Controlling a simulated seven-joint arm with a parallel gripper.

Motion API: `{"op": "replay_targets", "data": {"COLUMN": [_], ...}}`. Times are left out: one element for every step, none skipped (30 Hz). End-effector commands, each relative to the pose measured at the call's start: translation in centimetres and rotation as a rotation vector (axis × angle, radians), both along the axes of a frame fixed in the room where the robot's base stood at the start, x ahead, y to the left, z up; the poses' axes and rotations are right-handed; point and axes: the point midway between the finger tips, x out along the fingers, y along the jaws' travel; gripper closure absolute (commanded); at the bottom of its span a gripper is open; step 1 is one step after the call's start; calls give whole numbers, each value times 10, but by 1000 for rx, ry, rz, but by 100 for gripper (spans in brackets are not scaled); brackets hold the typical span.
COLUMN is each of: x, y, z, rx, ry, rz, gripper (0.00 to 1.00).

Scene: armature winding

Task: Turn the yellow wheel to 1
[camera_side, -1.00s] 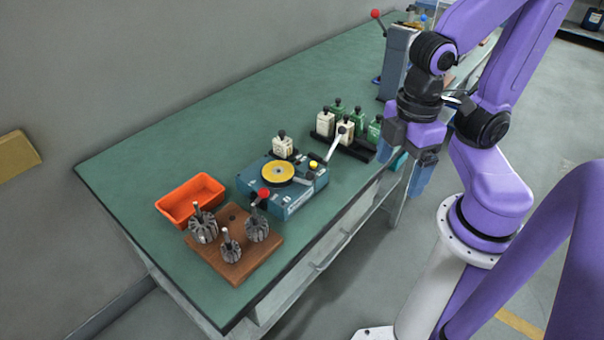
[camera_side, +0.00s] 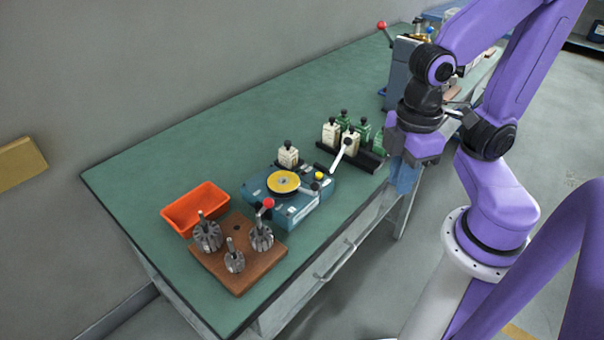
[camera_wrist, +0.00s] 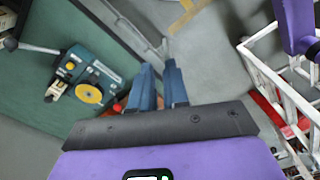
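The yellow wheel (camera_side: 283,182) is a flat disc with a dark centre on top of a blue winding device (camera_side: 302,205). It also shows in the wrist view (camera_wrist: 89,93), left of my fingers. Its markings are too small to read. A small dark-knobbed part by the wheel's right edge partly overlaps it in the side view. My gripper (camera_side: 405,178) hangs to the right of the device, beyond the bench's front edge, well apart from the wheel. In the wrist view my two blue fingers (camera_wrist: 160,80) stand apart with an empty gap between them.
A red-knobbed lever (camera_side: 267,204) and a long silver lever (camera_side: 341,154) rise at the device. An orange bin (camera_side: 195,207) and a wooden board (camera_side: 223,270) with toothed armatures lie left. White and green blocks stand in a black rack (camera_side: 352,160). The bench's back is clear.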

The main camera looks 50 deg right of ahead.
Motion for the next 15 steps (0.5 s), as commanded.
{"op": "replay_targets", "data": {"x": [6,9,15,20,25,32,38,43,50,56,61,69,75,80,87], "y": [1,1,2,3,3,3,4,3,3,3,3,2,1,0,-1], "z": [0,0,0,0,0,-1,-1,-1,-1,-1,-2,-2,-3,-3,-4], "rx": [-2,-3,-4,-5,-5,-6,-6,-7,-8,-7,-7,-8,-8,-7,-8], "ry": [7,12,21,27,33,43,49,57,66,73,80,89,96,104,115], "rz": [-49,-83,-136,-177,-224,-287,-334,-381,-442,-490,-538,-599,-646,-693,-754], "gripper": [100,100,100,100,100,100,100,100,100,100,100,100,100,100,100]}}
